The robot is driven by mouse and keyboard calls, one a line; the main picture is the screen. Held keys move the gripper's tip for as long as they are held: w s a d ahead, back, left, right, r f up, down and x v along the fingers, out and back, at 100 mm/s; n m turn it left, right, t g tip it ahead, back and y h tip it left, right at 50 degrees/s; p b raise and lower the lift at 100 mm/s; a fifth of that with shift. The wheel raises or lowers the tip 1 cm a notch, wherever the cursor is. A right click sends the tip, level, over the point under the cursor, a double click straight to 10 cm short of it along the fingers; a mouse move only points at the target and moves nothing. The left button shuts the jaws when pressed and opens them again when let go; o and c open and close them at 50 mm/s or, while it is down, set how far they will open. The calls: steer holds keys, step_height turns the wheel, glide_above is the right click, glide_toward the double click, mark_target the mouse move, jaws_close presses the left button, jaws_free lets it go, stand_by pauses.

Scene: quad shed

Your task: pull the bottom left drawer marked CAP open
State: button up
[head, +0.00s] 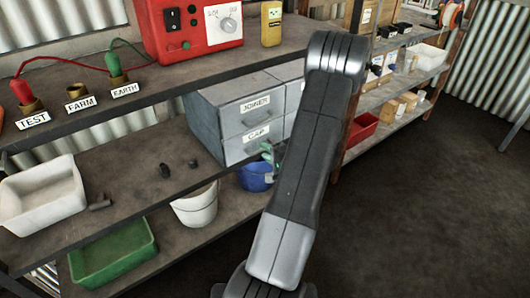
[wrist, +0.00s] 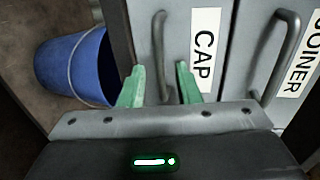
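The CAP drawer (head: 238,150) is the lower left front of a grey drawer cabinet (head: 200,125) and looks shut. In the wrist view the picture is turned sideways, with the CAP label (wrist: 202,50) beside the drawer's grey bar handle (wrist: 160,50). My gripper (wrist: 160,72) is open, its two green fingertips apart on either side of the handle. Whether they touch it, or how deep they reach, I cannot tell. In the head view my gripper (head: 268,152) is mostly hidden behind my arm, with a little green showing at the drawer's lower right.
The JOINER drawer (head: 245,112) is directly above, its handle (wrist: 282,60) close by. A blue bucket (head: 255,178) stands below the CAP drawer and also shows in the wrist view (wrist: 75,68). A white bucket (head: 195,208) is left of it. Open floor (head: 430,190) lies right.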

steer(key=shift+w+a+f, duration=0.15)
steer(key=shift+w+a, duration=0.25)
steer(key=shift+w, duration=0.1)
jaws_close()
steer(key=shift+s, duration=0.1)
